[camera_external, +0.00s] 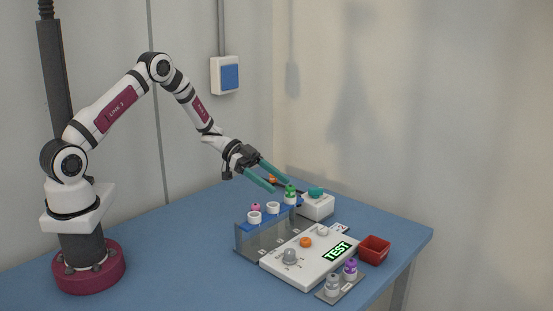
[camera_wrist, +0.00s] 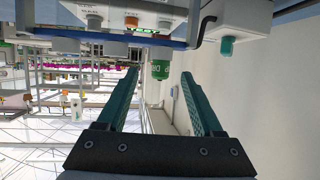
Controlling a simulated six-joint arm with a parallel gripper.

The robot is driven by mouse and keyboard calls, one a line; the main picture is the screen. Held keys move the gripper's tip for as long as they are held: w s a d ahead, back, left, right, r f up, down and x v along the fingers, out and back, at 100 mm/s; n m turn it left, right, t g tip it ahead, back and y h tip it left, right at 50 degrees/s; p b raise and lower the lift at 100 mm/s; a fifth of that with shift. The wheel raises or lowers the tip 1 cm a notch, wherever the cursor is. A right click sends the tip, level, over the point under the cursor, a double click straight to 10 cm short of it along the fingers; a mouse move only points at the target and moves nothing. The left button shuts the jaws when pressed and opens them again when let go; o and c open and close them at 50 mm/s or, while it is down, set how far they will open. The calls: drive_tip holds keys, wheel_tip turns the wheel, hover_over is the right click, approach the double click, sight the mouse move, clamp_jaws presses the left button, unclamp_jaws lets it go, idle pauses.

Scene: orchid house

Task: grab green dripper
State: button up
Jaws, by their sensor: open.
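The green dripper (camera_external: 290,194) is a small bottle with a green top at the right end of a rack (camera_external: 244,240) with a blue top. In the wrist view the dripper (camera_wrist: 161,71) appears between and beyond my fingers, with pale lettering on its green side. My gripper (camera_external: 281,185) has two teal fingers, spread open with nothing held. Its fingertips are close to the dripper, up and left of it in the external view. In the wrist view my gripper (camera_wrist: 155,62) points towards the dripper. I cannot tell whether a finger touches it.
White ring-like holders (camera_external: 254,217) and a pink-topped item (camera_external: 255,208) are along the rack. A white box with a teal knob (camera_external: 316,192) stands right. The table's left is clear.

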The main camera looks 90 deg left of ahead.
sight(290, 196)
drive_tip(key=x, duration=0.5)
drive_tip(key=shift+w+d+r, duration=0.15)
drive_tip(key=shift+w+d, duration=0.05)
drive_tip(key=shift+w, duration=0.2)
clamp_jaws()
